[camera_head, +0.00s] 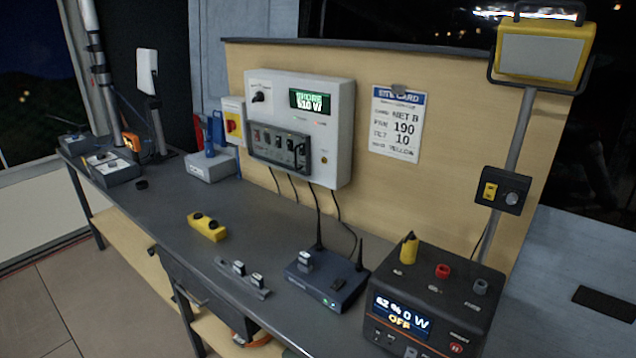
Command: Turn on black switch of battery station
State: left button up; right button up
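The battery station (428,308) is a dark box at the front right end of the bench. Its front display (401,317) reads "62 % 0 W" and "OFF". On its top are a yellow upright knob or plug (409,249), a red terminal (442,271) and a grey terminal (480,286). Small dark controls (383,338) sit below the display, partly cut by the picture's lower edge; I cannot tell which is the black switch. A round red button or mark (456,348) is at the front's lower right. Neither of my grippers is in view.
A router with two antennas (327,279) stands just left of the station. A socket strip (242,277) and yellow block (207,227) lie on the grey bench (160,215). A white control box (340,130) hangs on the wooden panel. A lamp post (520,130) rises behind the station.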

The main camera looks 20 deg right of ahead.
aim_at(376, 335)
jog(key=z, duration=1.45)
